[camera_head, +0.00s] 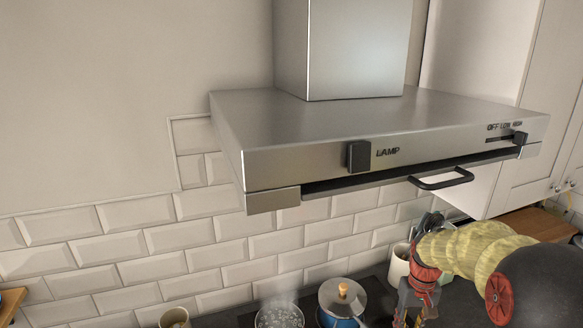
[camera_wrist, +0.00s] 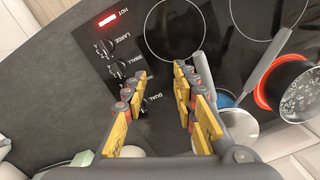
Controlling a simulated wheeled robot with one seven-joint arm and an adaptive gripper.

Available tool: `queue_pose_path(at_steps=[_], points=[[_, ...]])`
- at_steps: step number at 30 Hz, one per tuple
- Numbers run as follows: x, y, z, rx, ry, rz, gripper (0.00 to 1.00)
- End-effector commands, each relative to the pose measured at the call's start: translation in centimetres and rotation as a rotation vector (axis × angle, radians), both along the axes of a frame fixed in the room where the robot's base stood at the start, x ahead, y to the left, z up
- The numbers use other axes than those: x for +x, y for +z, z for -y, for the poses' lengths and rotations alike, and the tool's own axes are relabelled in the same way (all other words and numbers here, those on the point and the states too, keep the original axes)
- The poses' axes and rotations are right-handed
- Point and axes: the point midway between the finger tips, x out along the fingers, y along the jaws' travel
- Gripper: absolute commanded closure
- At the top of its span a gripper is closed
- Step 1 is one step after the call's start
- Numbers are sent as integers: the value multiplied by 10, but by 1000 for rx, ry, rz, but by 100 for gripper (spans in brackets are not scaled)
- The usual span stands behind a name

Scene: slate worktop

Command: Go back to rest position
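My gripper (camera_wrist: 162,76) is open in the wrist view, with an empty gap between its two yellow fingers. The fingers point towards the cooktop's knob panel (camera_wrist: 112,55), and I cannot tell how far above it they are. In the head view my gripper (camera_head: 414,304) is low on the right, in front of the tiled wall and partly cut off by the bottom edge. My yellow and black arm reaches in from the lower right.
A range hood (camera_head: 330,130) with a black handle (camera_head: 441,180) hangs above. A steaming pot (camera_head: 280,316) stands by a lidded blue pot (camera_head: 343,300). In the wrist view the bubbling pot (camera_wrist: 297,92) stands on a glowing ring, and the panel shows a red HOT light (camera_wrist: 108,19).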

Motion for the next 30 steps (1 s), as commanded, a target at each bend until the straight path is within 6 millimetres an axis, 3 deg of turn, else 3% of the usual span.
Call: queue_pose_path(at_steps=[6,12,21,30], points=[[-54,34,-32,-14,-44,58,72],[-103,55,-57,-23,-65,121,72],[-171,71,-88,-29,-59,234,72],[-227,76,-111,-30,-4,378,72]])
